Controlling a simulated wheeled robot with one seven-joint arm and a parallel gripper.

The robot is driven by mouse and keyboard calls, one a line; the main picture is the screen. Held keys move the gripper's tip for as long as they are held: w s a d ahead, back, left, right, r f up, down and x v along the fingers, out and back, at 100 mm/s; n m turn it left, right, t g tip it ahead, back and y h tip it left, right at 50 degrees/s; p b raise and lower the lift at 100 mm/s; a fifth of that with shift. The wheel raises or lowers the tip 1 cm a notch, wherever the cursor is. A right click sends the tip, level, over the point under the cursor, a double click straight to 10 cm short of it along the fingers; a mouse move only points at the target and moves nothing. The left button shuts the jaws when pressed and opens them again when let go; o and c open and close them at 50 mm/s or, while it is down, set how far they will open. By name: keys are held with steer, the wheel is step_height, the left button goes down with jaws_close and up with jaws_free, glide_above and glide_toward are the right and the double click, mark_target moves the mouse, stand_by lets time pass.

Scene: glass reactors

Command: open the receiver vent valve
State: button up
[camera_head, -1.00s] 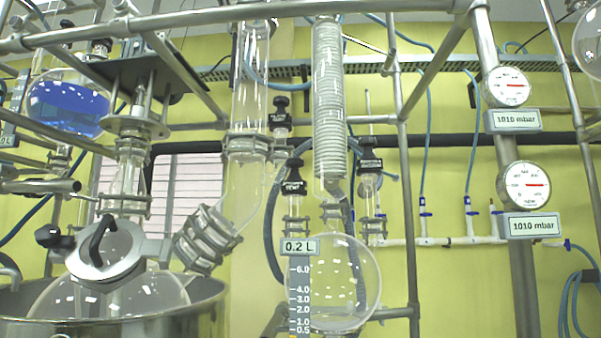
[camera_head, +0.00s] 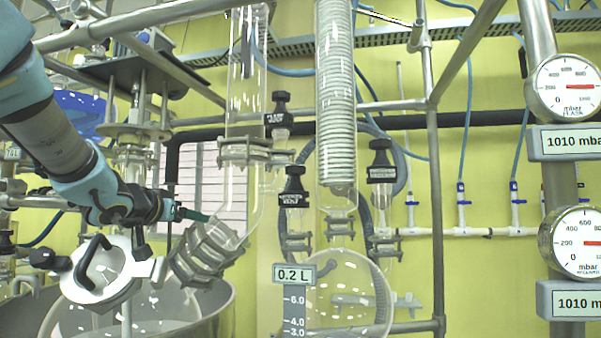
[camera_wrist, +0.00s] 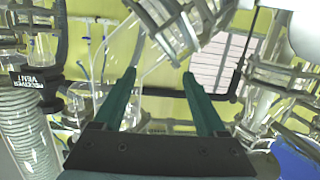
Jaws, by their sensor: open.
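The receiver vent valve (camera_head: 291,187) has a black handle and a black label. It stands upright on a glass stem, left of the coiled condenser and above the round receiver flask (camera_head: 350,290). In the wrist view its label (camera_wrist: 36,77) reads RECEIVER VENT and shows at the far left. My gripper (camera_head: 198,215) reaches in from the left, beside the clamped glass elbow, left of the valve and apart from it. In the wrist view my gripper (camera_wrist: 160,82) has two green fingers spread wide with nothing between them. The lower valve stem is partly hard to make out.
The clamped glass elbow (camera_head: 208,252) is close by my fingers. The coiled condenser (camera_head: 336,100) hangs right of the valve. Similar black-handled valves stand above it (camera_head: 280,112) and to its right (camera_head: 381,160). Metal bars cross the frame. Pressure gauges (camera_head: 566,86) are at right.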

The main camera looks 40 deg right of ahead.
steer(key=s+d+r+m+g+h, duration=0.3)
steer(key=s+d+r, duration=0.4)
steer(key=m+g+h, duration=0.2)
steer(key=m+g, duration=0.1)
steer(key=g, duration=0.1)
glide_toward(289, 173)
steer(key=d, duration=0.3)
steer(key=d+p, duration=0.1)
steer(key=d, duration=0.2)
steer(key=w+d+p, duration=0.1)
steer(key=d, duration=0.2)
steer(key=d+p, duration=0.1)
steer(key=d, duration=0.2)
steer(key=shift+w+d+r, duration=0.1)
steer(key=shift+w+d, duration=0.15)
steer(key=c, duration=1.1)
steer(key=t+b, duration=0.1)
steer(key=b, duration=0.2)
steer(key=shift+f+n, duration=0.35)
steer(key=shift+n, duration=0.05)
